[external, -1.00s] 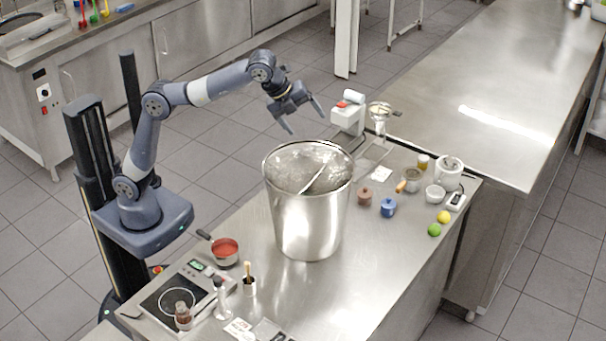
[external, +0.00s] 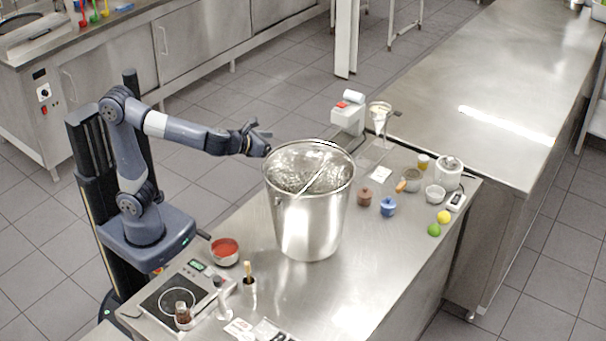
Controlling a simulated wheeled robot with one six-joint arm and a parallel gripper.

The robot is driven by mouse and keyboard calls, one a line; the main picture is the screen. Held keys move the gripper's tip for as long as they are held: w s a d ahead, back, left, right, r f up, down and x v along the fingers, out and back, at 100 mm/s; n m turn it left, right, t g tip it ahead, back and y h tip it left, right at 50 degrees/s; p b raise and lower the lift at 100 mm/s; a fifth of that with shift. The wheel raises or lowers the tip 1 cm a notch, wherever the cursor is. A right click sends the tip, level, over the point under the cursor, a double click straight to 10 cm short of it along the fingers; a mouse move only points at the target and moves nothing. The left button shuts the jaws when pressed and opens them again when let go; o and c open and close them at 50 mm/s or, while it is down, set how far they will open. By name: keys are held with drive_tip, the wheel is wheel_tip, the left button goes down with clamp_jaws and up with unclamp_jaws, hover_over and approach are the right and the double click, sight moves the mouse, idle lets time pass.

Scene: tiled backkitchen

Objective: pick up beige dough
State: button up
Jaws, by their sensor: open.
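I cannot make out any beige dough for certain. My gripper (external: 267,139) is open and looks empty. In the picture it is just left of the rim of a large steel pot (external: 311,222), with its fingers turned toward the right. I cannot tell whether it touches the rim. The pot stands upright on the steel table (external: 345,290), with a rod-like handle slanting out of its mouth. The bottom of the pot is hidden.
A funnel stand (external: 379,125) is behind.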

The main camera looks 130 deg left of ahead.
wheel_tip(320, 180, down, 17)
drive_tip(key=shift+f, duration=0.2)
drive_tip(key=x, duration=0.4)
drive_tip(key=shift+w+a+f, duration=0.15)
drive_tip(key=shift+a+f, duration=0.05)
drive_tip(key=shift+a, duration=0.15)
drive_tip(key=shift+x, duration=3)
drive_tip(key=shift+w+d+f, duration=0.15)
drive_tip(key=shift+f, duration=0.05)
drive_tip(key=shift+c, duration=0.5)
drive_tip(key=c, duration=1)
